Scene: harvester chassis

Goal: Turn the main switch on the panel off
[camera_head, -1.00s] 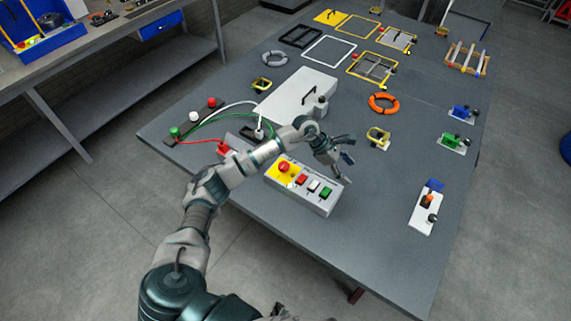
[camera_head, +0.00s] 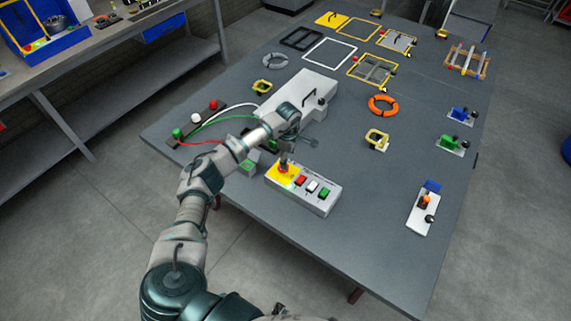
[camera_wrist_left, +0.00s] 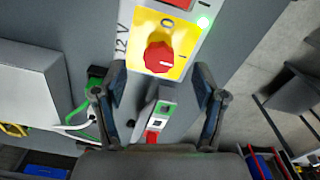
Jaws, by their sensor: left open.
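The main switch is a red rotary knob (camera_wrist_left: 158,57) on a yellow plate (camera_wrist_left: 177,70) with 12 V, 0 and I marks. It shows in the left wrist view; which mark it points to is not clear. A small green light (camera_wrist_left: 203,22) glows beside the plate.
Red, white and green buttons (camera_head: 313,187) sit to the right on the panel. A small box with a green part (camera_head: 250,163) and several cables lie to the left. A white case (camera_head: 297,93) lies behind.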

